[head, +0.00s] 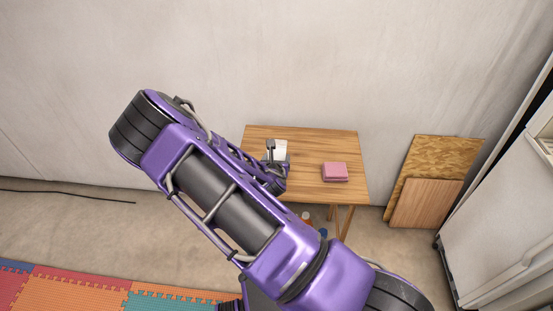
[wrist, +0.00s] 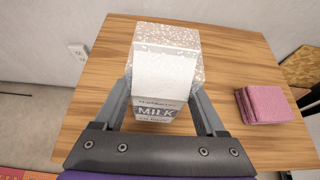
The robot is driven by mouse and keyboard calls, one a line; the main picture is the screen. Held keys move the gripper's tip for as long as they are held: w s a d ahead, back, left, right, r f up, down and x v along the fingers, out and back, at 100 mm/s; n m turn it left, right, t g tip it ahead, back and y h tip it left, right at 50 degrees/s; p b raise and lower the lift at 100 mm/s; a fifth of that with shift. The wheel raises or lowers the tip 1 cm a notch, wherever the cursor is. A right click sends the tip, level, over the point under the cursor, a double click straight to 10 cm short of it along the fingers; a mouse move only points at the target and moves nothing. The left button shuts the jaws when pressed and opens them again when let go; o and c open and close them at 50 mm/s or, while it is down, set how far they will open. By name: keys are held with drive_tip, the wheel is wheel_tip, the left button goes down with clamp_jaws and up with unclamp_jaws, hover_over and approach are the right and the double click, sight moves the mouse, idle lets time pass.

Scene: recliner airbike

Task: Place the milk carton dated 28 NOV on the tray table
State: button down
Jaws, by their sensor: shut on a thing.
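A white milk carton (wrist: 165,68) with a speckled top and a grey "MILK" label is between the fingers of my gripper (wrist: 165,105) in the wrist view. My gripper is shut on it. No date is readable on the carton. The wooden tray table (wrist: 95,90) lies beneath the carton; I cannot tell whether the carton touches its top. In the head view, the carton (head: 281,147) shows over the left-middle part of the tray table (head: 330,145), partly hidden by my gripper (head: 270,152) and arm.
A pink folded stack (head: 335,171) lies on the right of the table, apart from the carton. Wooden boards (head: 430,185) lean on the wall at right. Small items stand on the floor below the table. The table's back and left areas are bare.

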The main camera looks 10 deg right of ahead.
unclamp_jaws()
drive_tip(key=shift+s+r, duration=0.1)
drive_tip(key=p+v, duration=0.1)
drive_tip(key=v, duration=1)
drive_tip(key=shift+s+r, duration=0.15)
drive_tip(key=shift+s, duration=0.2)
drive_tip(key=shift+a, duration=0.15)
